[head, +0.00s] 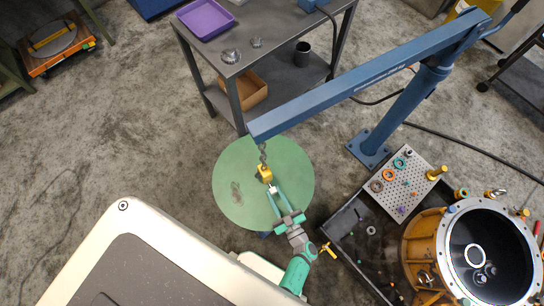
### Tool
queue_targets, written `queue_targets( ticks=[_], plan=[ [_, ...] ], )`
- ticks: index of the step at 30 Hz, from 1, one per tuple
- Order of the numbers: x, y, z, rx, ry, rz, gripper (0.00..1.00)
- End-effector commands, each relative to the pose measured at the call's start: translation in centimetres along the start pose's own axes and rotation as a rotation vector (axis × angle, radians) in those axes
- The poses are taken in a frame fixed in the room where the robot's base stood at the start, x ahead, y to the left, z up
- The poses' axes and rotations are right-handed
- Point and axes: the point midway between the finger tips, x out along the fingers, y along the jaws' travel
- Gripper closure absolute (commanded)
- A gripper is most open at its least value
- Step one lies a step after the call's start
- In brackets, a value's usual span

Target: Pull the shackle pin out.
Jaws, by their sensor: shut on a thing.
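A yellow hook block with a shackle (265,174) hangs on a dark chain from the blue crane boom, above a round green table top. My gripper (275,189) reaches up from below, its two green fingers just under the yellow block. The fingertips are closed on a small pale piece at the block's lower end, which I take to be the shackle pin (272,188). The pin is too small to tell how far it sits in the shackle.
The round green top (240,208) lies below the gripper. The blue crane boom (360,78) passes overhead to its post at right. A black tray (345,225), a perforated board (408,183) and a large round housing (445,255) stand at right. A grey bench (270,50) stands behind.

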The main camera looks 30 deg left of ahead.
Motion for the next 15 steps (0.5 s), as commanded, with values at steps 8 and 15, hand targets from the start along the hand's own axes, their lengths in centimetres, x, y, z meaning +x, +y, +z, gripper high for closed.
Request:
queue_targets(
  ticks=[8, 15],
  plan=[
    [-2.4, 0.1, 0.0, 0.000, -0.001, 0.003, 1.00],
    [-2.4, 0.1, 0.0, 0.001, -0.001, 0.002, 0.62]
  ],
)
